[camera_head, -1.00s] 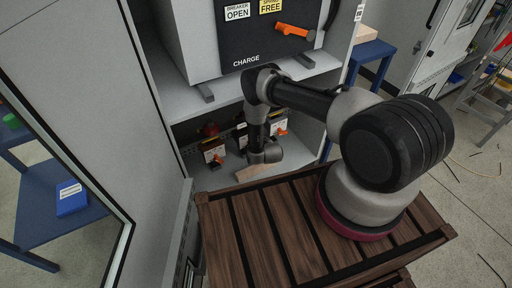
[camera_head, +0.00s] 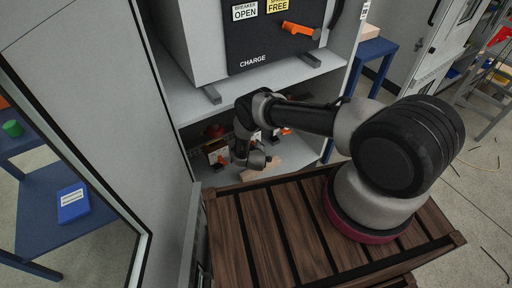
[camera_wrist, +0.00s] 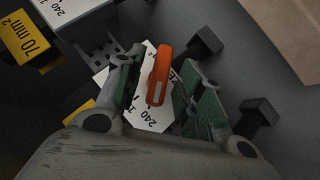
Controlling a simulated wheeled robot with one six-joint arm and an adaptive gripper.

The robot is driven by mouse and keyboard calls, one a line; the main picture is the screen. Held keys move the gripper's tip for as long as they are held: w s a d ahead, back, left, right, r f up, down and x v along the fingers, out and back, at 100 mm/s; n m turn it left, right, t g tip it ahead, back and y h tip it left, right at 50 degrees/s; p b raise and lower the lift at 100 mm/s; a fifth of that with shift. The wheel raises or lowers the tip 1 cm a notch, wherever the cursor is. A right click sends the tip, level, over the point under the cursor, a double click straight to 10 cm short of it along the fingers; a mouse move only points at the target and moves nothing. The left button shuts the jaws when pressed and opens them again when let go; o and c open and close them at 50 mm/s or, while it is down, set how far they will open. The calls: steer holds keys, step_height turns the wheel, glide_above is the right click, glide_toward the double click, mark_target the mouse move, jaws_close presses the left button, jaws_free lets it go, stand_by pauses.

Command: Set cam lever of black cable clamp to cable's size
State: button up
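Dark clamp parts (camera_wrist: 100,54) lie beside the left finger, and black knobs (camera_wrist: 205,42) stand to the right. A yellow tag (camera_wrist: 24,42) reads 70 mm². In the head view my gripper (camera_head: 252,158) is low in the cabinet bay, in front of the clamps, and hides the lever it straddles.
Another clamp with orange parts (camera_head: 218,156) stands left of my gripper in the bay. The shelf (camera_head: 270,84) above limits headroom. A slatted wooden top (camera_head: 275,225) is in front.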

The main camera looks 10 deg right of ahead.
steer(key=shift+x, duration=0.85)
jaws_close()
steer(key=m+g+y, duration=0.1)
steer(key=m+y, duration=0.1)
steer(key=y, duration=0.1)
steer(key=shift+d+g, duration=0.1)
steer(key=shift+g, duration=0.2)
steer(key=shift+m+g+y, duration=0.3)
steer(key=shift+m+y, duration=0.2)
steer(key=shift+y, duration=0.4)
